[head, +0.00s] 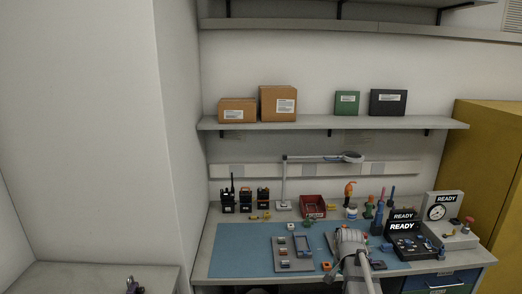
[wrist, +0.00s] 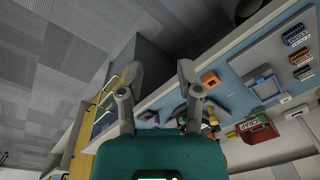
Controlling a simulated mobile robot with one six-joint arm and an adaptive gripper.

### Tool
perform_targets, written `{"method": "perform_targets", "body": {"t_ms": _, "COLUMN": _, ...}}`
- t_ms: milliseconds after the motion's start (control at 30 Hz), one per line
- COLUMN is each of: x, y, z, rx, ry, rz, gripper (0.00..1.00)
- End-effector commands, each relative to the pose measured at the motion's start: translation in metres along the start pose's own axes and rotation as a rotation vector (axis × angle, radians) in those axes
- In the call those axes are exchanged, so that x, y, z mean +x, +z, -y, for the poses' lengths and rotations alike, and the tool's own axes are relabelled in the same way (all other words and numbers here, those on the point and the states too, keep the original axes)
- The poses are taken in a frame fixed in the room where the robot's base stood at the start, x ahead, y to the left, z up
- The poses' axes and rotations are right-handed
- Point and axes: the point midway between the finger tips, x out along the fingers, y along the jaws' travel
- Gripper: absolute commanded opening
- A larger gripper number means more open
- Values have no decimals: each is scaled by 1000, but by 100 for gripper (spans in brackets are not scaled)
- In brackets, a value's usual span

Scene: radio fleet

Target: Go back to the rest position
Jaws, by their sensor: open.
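My gripper (wrist: 158,72) is open and empty in the wrist view, its two fingers spread apart with nothing between them. The wrist view is tilted and looks past the fingers at the grey floor and the bench edge. In the head view my arm reaches up from the bottom edge in front of the workbench and covers part of it. The workbench carries a blue mat (head: 240,250). A grey tray (head: 292,266) with small coloured parts lies on the mat, and it also shows in the wrist view (wrist: 281,62).
Several radios (head: 245,199) stand at the back left of the bench, near a red bin (head: 313,206). A lamp (head: 284,185) rises behind. Test units reading READY (head: 408,243) stand right, beside a yellow cabinet (head: 485,170). The mat's left part is clear.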

Motion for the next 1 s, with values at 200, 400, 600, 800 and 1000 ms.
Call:
{"method": "perform_targets", "body": {"t_ms": 200, "x": 27, "y": 95, "z": -13, "rx": -383, "ry": 26, "rz": 32, "gripper": 45}}
{"method": "perform_targets", "body": {"t_ms": 400, "x": 39, "y": 147, "z": -24, "rx": -642, "ry": 41, "rz": 57, "gripper": 45}}
{"method": "perform_targets", "body": {"t_ms": 600, "x": 41, "y": 164, "z": -28, "rx": -746, "ry": 46, "rz": 68, "gripper": 45}}
{"method": "perform_targets", "body": {"t_ms": 800, "x": 40, "y": 164, "z": -27, "rx": -752, "ry": 46, "rz": 69, "gripper": 45}}
{"method": "perform_targets", "body": {"t_ms": 1000, "x": 40, "y": 164, "z": -27, "rx": -751, "ry": 45, "rz": 69, "gripper": 45}}
